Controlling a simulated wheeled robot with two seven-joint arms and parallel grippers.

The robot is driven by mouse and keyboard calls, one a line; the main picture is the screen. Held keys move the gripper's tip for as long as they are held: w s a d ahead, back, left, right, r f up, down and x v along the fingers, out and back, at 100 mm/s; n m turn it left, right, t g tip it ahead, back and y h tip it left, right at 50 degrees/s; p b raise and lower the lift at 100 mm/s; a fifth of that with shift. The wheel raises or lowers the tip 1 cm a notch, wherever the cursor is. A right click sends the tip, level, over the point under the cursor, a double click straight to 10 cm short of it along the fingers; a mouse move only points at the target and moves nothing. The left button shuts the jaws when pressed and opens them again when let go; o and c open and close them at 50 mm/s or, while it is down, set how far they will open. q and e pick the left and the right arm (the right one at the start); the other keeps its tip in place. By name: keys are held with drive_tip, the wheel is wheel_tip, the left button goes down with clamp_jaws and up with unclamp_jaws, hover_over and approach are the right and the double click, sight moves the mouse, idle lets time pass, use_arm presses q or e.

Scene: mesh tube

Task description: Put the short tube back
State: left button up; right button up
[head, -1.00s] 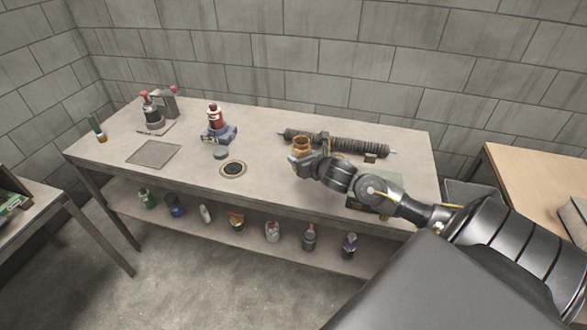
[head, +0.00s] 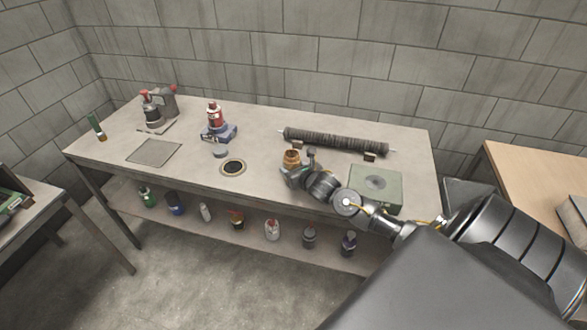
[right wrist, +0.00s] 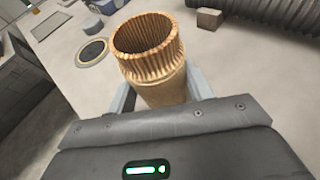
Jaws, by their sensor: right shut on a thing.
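The short tube is a tan, ribbed, hollow cylinder (right wrist: 152,60), upright and open at the top in the right wrist view. It shows small in the head view (head: 291,157). My right gripper (head: 297,173) is shut on it over the bench, and its fingers sit on either side of the tube's lower part. Whether the tube touches the bench top cannot be told. A round dark disc with a pale rim (head: 233,167) lies on the bench left of the gripper, and also shows in the right wrist view (right wrist: 91,50). My left gripper is not in view.
A long dark ribbed tube (head: 335,141) lies on small blocks (head: 369,156) behind the gripper. A green-grey box (head: 376,184) stands to the right. A blue device with a red bottle (head: 217,128) and a grey plate (head: 153,152) are left. Bare bench lies between disc and gripper.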

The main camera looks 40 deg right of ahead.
drive_tip(key=o, duration=1)
drive_tip(key=shift+s+r, duration=0.1)
drive_tip(key=shift+s, duration=0.1)
drive_tip(key=b+v, duration=0.1)
drive_tip(key=v, duration=1)
drive_tip(key=shift+s+b, duration=0.2)
drive_tip(key=shift+b, duration=0.15)
drive_tip(key=shift+a, duration=0.1)
